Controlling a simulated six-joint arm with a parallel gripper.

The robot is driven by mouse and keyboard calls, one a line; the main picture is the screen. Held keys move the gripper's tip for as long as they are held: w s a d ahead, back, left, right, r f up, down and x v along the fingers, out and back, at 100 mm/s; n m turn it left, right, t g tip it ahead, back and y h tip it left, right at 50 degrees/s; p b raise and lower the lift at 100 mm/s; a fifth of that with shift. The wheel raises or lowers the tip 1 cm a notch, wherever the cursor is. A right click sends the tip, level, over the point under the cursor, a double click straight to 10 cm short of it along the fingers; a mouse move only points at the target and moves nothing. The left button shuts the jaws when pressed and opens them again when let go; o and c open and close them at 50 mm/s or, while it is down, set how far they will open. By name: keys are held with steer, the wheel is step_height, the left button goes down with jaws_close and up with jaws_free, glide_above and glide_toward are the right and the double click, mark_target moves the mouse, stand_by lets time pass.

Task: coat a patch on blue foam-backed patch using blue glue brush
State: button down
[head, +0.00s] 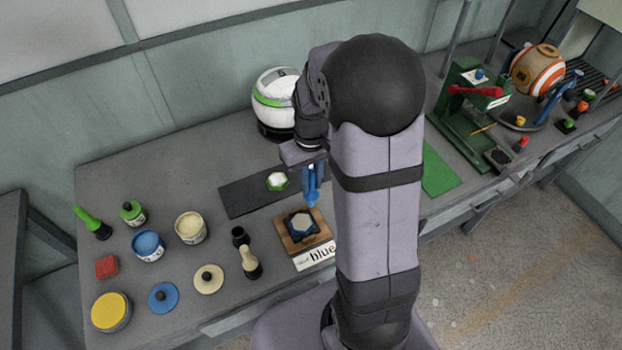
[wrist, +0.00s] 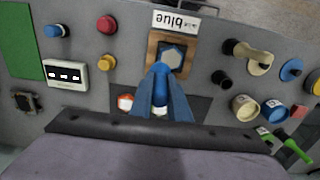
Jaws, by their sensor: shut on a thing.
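The blue foam-backed patch (head: 301,224), a pale hexagon in a dark blue surround, lies on a wooden tray (head: 286,242) with a "blue" label; it also shows in the wrist view (wrist: 173,54). My gripper (head: 312,203) is just above and slightly right of the patch, pointing down; in the wrist view its blue fingers (wrist: 160,70) converge at the patch's near edge. It is shut on a blue thing, seemingly the blue glue brush, whose outline merges with the fingers. Bristles and any contact with the patch cannot be made out.
Left stand a blue glue pot (head: 148,245), its apparent lid (head: 163,298), a cream pot (head: 191,228) and a green brush (head: 93,222). Behind are a dark mat (head: 243,196) and helmet (head: 274,98).

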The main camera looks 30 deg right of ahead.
steer(key=r+p, duration=0.1)
steer(key=p, duration=0.2)
steer(key=shift+r, duration=0.1)
steer(key=shift+p, duration=0.6)
steer(key=shift+p, duration=0.45)
